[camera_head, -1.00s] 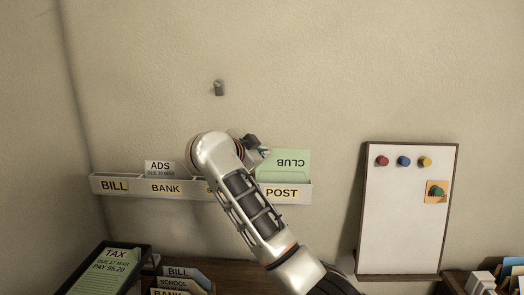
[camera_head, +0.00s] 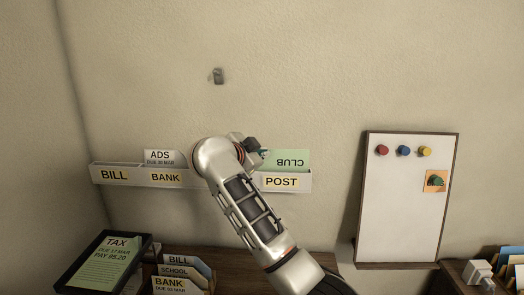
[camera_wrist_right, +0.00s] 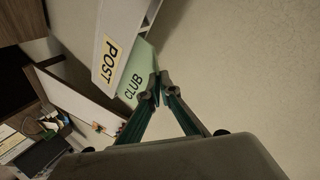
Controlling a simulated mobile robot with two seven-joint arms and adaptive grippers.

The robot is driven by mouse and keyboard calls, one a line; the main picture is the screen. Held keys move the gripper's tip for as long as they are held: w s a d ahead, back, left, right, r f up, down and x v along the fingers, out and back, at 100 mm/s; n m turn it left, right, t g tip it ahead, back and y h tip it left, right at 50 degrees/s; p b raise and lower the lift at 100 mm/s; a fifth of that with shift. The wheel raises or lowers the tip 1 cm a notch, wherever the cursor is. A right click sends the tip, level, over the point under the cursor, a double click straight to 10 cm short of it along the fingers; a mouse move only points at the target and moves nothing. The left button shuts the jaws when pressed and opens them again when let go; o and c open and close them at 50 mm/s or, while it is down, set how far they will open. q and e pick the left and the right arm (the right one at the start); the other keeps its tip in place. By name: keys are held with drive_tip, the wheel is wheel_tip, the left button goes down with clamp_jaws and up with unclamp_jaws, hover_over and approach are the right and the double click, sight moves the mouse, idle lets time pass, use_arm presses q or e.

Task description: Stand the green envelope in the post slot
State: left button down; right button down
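The green envelope (camera_head: 289,159), marked CLUB upside down, stands upright in the post slot (camera_head: 298,182) of the white wall rack. Its lower part is hidden behind the POST front. My right gripper (camera_head: 264,154) is at the envelope's upper left edge, its fingers partly hidden by my wrist. In the right wrist view the fingertips (camera_wrist_right: 160,87) are close together on the edge of the envelope (camera_wrist_right: 136,77), beside the POST label (camera_wrist_right: 109,60). My left gripper is not in view.
The rack's BILL (camera_head: 114,174) and BANK (camera_head: 166,177) slots are to the left, with a white ADS envelope (camera_head: 160,157) standing there. A whiteboard (camera_head: 403,205) with magnets is on the right. A tray with a TAX letter (camera_head: 112,262) and filed envelopes are below. A hook (camera_head: 218,76) is above.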

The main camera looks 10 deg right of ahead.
drive_tip(key=shift+f, duration=0.65)
